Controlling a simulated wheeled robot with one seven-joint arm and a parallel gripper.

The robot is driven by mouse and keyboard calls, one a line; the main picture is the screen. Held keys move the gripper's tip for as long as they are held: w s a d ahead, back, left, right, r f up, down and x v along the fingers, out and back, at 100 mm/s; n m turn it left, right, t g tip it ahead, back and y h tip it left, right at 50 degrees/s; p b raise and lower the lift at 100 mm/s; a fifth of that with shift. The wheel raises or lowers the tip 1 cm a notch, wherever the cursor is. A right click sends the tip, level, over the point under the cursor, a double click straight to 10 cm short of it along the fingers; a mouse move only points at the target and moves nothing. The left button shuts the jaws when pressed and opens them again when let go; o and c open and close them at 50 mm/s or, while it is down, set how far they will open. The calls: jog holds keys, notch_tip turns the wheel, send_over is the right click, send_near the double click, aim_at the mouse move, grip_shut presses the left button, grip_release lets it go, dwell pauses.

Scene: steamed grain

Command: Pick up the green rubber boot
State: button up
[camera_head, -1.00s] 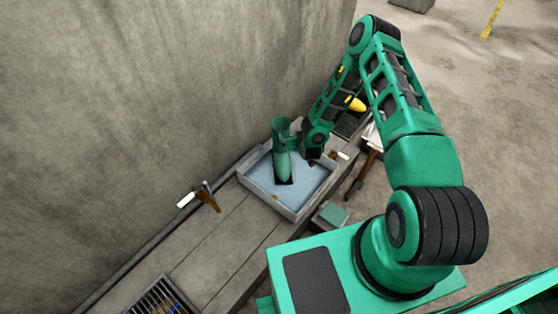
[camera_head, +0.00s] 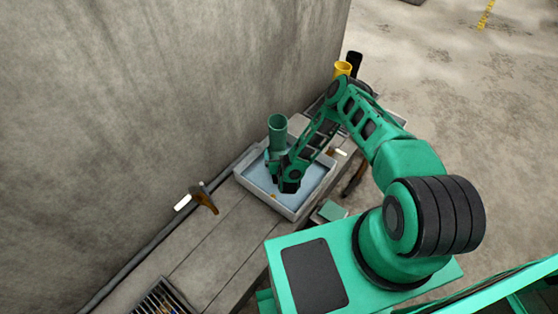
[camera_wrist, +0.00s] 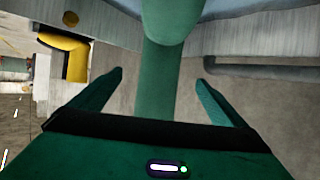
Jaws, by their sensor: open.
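The green rubber boot (camera_head: 277,132) stands upright in a shallow grey tray (camera_head: 289,213) with a light blue floor. Its lower part is hidden behind my arm in the head view. In the wrist view the boot (camera_wrist: 160,70) runs through the middle of the picture, between the two fingers. My gripper (camera_wrist: 160,85) is open, with one finger on each side of the boot and a visible gap at both. In the head view my gripper (camera_head: 278,172) is low beside the boot, partly hidden by the wrist.
A yellow boot (camera_head: 342,69) and a black one (camera_head: 354,65) stand at the bench's far end. The yellow boot (camera_wrist: 68,55) also shows in the wrist view. A brown-handled tool (camera_head: 204,197) lies near the wall. The grey wall (camera_head: 150,100) rises close behind the tray.

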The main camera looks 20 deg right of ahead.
aim_at(279, 145)
jog(key=shift+x, duration=3.15)
jog(key=shift+w+r, duration=0.1)
jog(key=shift+r, duration=0.1)
jog(key=c, duration=2.2)
jog(key=shift+o, duration=0.2)
jog(key=shift+r, duration=0.15)
